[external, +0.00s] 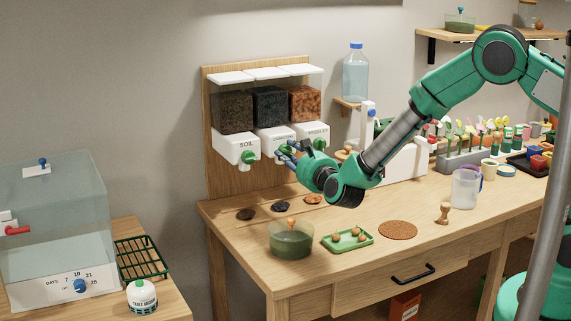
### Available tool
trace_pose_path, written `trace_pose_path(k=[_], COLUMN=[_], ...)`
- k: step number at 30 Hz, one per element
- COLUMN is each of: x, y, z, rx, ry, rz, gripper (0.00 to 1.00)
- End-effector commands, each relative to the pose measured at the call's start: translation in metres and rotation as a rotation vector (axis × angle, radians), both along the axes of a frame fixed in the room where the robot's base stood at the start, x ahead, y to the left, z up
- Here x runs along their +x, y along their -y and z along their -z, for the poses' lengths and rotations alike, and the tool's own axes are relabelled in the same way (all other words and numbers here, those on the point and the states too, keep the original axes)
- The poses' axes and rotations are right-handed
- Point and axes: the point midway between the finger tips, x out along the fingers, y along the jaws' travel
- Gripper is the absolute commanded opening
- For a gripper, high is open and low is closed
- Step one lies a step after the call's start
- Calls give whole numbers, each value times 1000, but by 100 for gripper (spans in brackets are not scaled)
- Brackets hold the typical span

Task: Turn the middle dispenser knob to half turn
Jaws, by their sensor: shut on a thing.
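The dispenser (268,75) hangs on a wooden back board, with three clear bins side by side. The middle bin (269,106) holds dark, charcoal-like pieces above a white housing (273,134) whose label is partly hidden. My gripper (285,151) reaches in from the right at the front of this housing, shut on the middle knob. The fingers cover that knob, so its turn angle cannot be read.
Under the dispenser lie small heaps of material (280,206) on the bench. A green bowl (291,239), a green tray (347,240) and a cork mat (398,230) stand in front. A water bottle (355,76) stands on a ledge to the right.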

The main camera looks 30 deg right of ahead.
Motion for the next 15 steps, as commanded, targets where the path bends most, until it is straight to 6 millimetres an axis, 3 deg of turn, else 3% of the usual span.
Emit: trace_pose_path(k=[15], x=[1], y=[4], z=[3], rx=[489], ry=[0], rz=[8], gripper=[4])
